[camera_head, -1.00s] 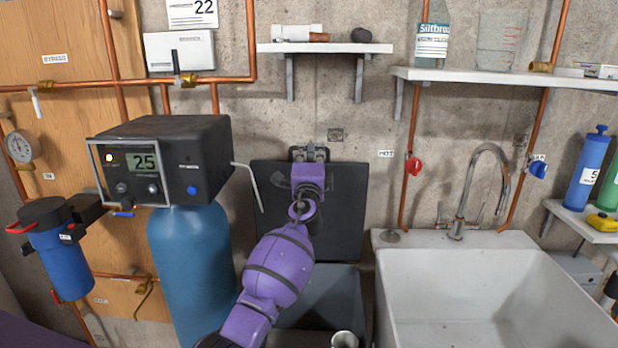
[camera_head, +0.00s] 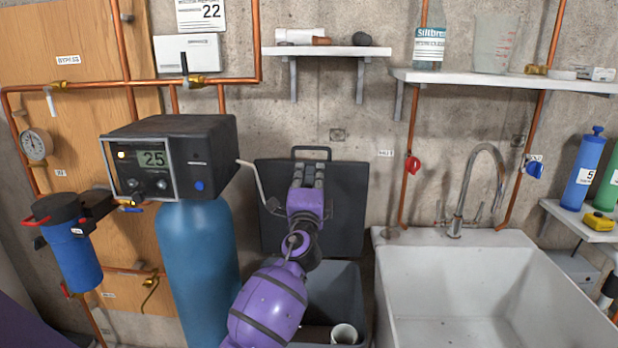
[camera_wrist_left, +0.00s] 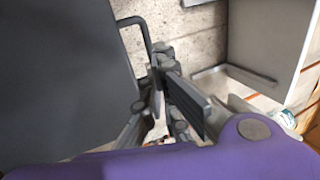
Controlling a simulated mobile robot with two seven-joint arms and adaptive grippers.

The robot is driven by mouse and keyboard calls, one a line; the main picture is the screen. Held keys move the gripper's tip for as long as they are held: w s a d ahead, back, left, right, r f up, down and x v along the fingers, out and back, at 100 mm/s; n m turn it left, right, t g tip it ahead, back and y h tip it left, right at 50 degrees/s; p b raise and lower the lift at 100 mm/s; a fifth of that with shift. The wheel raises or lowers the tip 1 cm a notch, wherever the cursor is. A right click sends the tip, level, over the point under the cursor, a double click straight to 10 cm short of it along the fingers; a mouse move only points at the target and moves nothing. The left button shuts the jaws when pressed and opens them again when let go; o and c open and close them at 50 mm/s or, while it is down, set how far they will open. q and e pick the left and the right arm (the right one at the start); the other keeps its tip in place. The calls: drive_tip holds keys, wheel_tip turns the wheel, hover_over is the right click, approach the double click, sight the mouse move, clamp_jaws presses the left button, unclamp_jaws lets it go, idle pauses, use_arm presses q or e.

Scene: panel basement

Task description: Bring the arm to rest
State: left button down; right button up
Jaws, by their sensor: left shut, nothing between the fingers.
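My left arm is purple and comes up from the lower middle of the head view. Its gripper (camera_head: 308,172) is shut and empty. It is in front of the upright dark lid (camera_head: 345,210), a little below the lid's black handle (camera_head: 311,150); I cannot tell whether it touches the lid. In the left wrist view the dark fingers (camera_wrist_left: 163,85) show near the middle, beside a dark panel and its handle. My right gripper is not in view.
The open grey bin (camera_head: 357,300) lies below the lid, with a white cup-like item (camera_head: 344,334) in it. The blue tank (camera_head: 197,260) with its control box (camera_head: 175,150) stands left. The white sink (camera_head: 480,270) is right. Shelves (camera_head: 325,50) hang above.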

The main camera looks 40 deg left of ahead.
use_arm(q)
drive_tip(key=shift+s+d+f, duration=0.1)
drive_tip(key=shift+s+d, duration=0.65)
drive_tip(key=shift+s, duration=0.3)
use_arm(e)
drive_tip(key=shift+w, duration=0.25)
